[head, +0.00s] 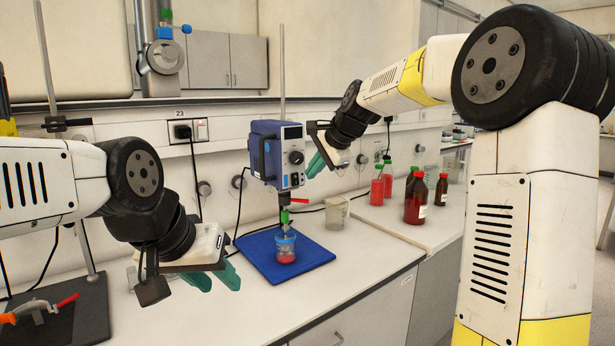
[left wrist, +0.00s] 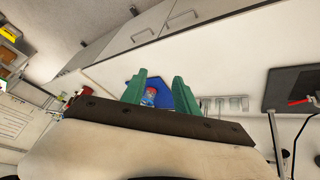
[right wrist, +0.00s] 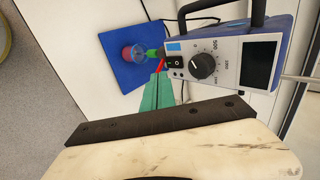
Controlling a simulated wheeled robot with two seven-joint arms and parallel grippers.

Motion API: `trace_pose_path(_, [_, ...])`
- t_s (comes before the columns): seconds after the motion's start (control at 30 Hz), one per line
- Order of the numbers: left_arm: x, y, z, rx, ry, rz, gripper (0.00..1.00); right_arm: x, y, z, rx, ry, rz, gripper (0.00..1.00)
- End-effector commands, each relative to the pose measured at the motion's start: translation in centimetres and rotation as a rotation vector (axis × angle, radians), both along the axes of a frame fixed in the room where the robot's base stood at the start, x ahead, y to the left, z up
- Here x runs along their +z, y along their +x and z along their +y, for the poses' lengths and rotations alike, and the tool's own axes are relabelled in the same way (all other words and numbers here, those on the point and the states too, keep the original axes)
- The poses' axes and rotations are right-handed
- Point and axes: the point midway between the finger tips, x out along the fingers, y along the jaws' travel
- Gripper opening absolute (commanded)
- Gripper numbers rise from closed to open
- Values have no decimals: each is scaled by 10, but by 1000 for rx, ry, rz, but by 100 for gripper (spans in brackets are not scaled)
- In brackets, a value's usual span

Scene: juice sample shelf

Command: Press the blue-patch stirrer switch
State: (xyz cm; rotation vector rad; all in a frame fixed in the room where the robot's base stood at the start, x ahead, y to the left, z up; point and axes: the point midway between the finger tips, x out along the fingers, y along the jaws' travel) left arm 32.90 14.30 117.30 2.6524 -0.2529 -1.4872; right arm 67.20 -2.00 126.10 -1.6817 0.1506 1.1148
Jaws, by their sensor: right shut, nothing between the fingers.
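The overhead stirrer (head: 266,156) is a blue box with a pale front panel, held on a stand. In the right wrist view, its panel (right wrist: 230,62) shows a blue patch (right wrist: 173,46), a black rocker switch (right wrist: 175,62) and a black dial (right wrist: 203,65). My right gripper (head: 317,165) is just right of the panel, its green fingers shut and empty. In the right wrist view, its fingertips (right wrist: 160,76) appear just below and left of the switch; contact cannot be told. My left gripper (head: 214,280) is open and empty, low over the bench left of the blue mat.
A beaker of red liquid (head: 286,252) stands on the blue mat (head: 318,255) under the stirrer. A glass beaker (head: 337,212) and red-filled bottles (head: 415,200) stand to the right. A stand with clamps is at far left.

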Motion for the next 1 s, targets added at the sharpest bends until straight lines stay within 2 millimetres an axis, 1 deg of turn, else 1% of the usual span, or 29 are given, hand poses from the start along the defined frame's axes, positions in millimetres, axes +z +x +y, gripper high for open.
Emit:
trace_pose_path(0.2, [0, 0, 0, 0, 0, 0, 36, 29, -21, -17, -3, 1, -2, 0])
trace_pose_path(0.4, [0, 0, 0, 0, 0, 0, 36, 49, -37, -28, -1, -1, 1, 0])
trace_pose_path(0.57, [0, 0, 0, 0, 0, 0, 36, 55, -43, -31, -1, 0, 1, 0])
trace_pose_path(0.83, [0, 0, 0, 0, 0, 0, 36, 55, -43, -32, -1, -1, 2, 0])
trace_pose_path(0.87, [0, 0, 0, 0, 0, 0, 32, 55, -43, -32, -1, -1, 2, 0])
trace_pose_path(0.93, [1, 1, 0, -3, 2, -1, 19, 55, -44, -32, 1, -4, 1, 0])
trace_pose_path(1.0, [5, 7, -1, -16, 12, -2, 5, 55, -50, -34, 13, -18, -6, 0])
